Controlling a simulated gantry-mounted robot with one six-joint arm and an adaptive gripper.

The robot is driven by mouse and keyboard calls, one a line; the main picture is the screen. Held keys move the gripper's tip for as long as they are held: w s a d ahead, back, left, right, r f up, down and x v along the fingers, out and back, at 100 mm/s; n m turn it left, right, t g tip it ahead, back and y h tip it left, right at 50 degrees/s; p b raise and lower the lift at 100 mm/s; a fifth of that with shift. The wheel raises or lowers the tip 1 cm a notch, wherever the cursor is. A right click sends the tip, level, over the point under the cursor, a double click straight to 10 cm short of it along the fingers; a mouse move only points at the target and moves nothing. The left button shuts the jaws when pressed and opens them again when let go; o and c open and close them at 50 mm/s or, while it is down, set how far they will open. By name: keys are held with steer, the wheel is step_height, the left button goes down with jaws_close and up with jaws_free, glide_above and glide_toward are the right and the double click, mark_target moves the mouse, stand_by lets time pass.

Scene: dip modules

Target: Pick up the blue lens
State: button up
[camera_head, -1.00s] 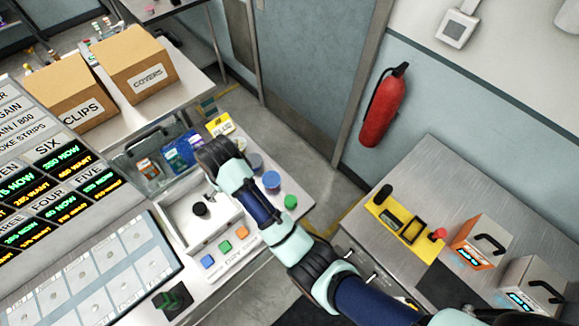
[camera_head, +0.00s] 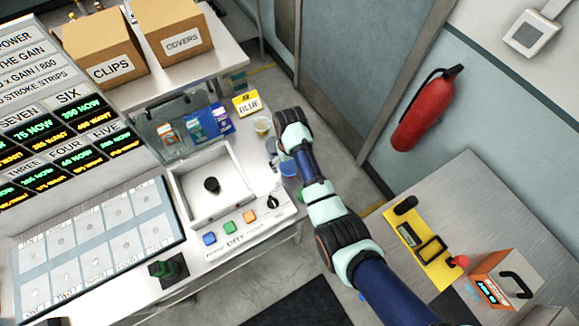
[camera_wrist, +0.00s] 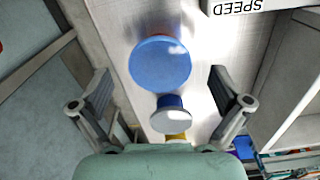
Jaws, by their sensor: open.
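The blue lens, a round blue disc (camera_wrist: 160,64), lies on the white bench top in the wrist view, ahead of and between my fingers. My gripper (camera_wrist: 160,78) is open, with one finger on each side and nothing held. A smaller grey-topped round piece with a blue side (camera_wrist: 171,117) sits nearer my palm, also between the fingers.
A yellowish round piece (camera_head: 262,124) stands behind on the bench, near a yellow BLUE sign (camera_head: 247,104). A white open box with a black knob (camera_head: 211,185) is to the left, with coloured buttons in front. A grey bench with a yellow device (camera_head: 420,245) is right.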

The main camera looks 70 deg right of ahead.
steer(key=shift+f, duration=0.3)
steer(key=c, duration=1)
step_height(320, 180, up, 11)
steer(key=p, duration=0.2)
step_height(320, 180, up, 8)
steer(key=p, duration=0.8)
glide_above(289, 166)
steer(key=shift+s+r+p, duration=0.15)
steer(key=shift+r+p, duration=0.15)
steer(key=shift+r, duration=0.3)
